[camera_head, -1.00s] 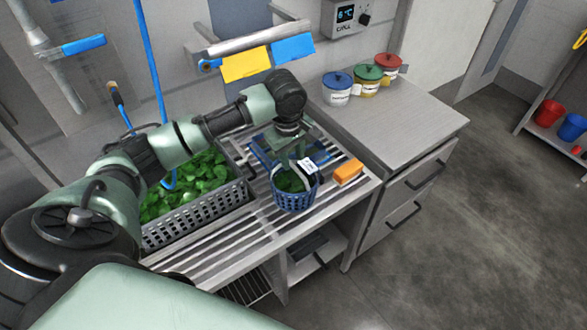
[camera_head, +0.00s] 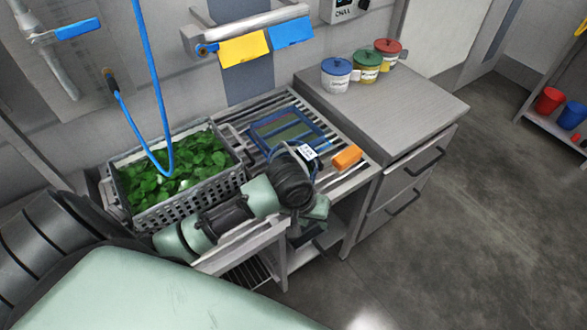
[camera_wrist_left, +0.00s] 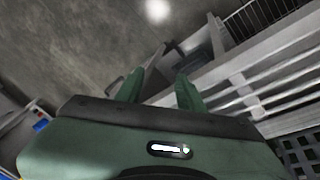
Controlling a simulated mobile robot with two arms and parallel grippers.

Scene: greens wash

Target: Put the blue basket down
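The blue basket (camera_head: 307,152) is on the slatted draining rack (camera_head: 338,190). In the head view its handle with a white tag shows, but my left wrist hides most of its body. My left gripper (camera_head: 311,222) is at the rack's front edge, in front of the basket. In the left wrist view the gripper (camera_wrist_left: 158,84) has its two green fingers apart with nothing between them. They point toward the floor and the rack's front edge. My right gripper is in neither view.
A grey perforated crate of green leaves (camera_head: 195,203) stands left of the basket. A flat blue-rimmed tray (camera_head: 290,131) lies behind it, and an orange block (camera_head: 346,157) lies to its right. Lidded tubs (camera_head: 336,78) stand on the counter. A blue hose (camera_head: 159,100) hangs over the crate.

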